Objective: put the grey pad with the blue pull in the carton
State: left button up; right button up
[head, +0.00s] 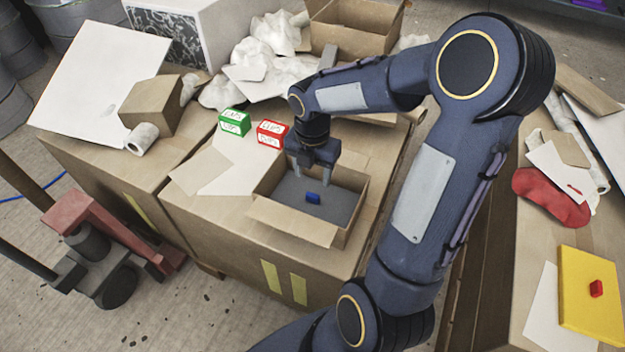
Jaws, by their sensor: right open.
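The carton (291,220) is an open cardboard box with its flaps spread, standing on a large brown box top. The grey pad (337,205) lies inside it, and its blue pull (313,198) faces up near the middle. My right gripper (312,180) is over the carton, pointing down, with its fingers apart and nothing between them. The fingertips are close above the far part of the pad; whether they touch it I cannot tell. My left gripper is not in view.
Green (235,122) and red (271,133) small boxes stand behind the carton, left of my arm. A yellow pad (588,290) with a red pull and a red flat piece (550,197) lie on the right surface. A pallet jack (100,245) stands at left.

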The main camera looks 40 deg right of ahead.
jog(key=s+a+r+m+t+y, duration=0.2)
jog(key=s+a+r+m, duration=0.3)
jog(key=m, duration=0.7)
jog(key=s+a+r+m+t+y, duration=0.1)
jog(key=s+a+r+m+t, duration=0.2)
jog(key=s+m, duration=0.7)
jog(key=shift+a+r+m+t+y+p, duration=0.35)
jog(key=shift+a+r+m, duration=0.6)
jog(key=shift+a+m, duration=0.75)
jog(key=shift+a+r, duration=0.1)
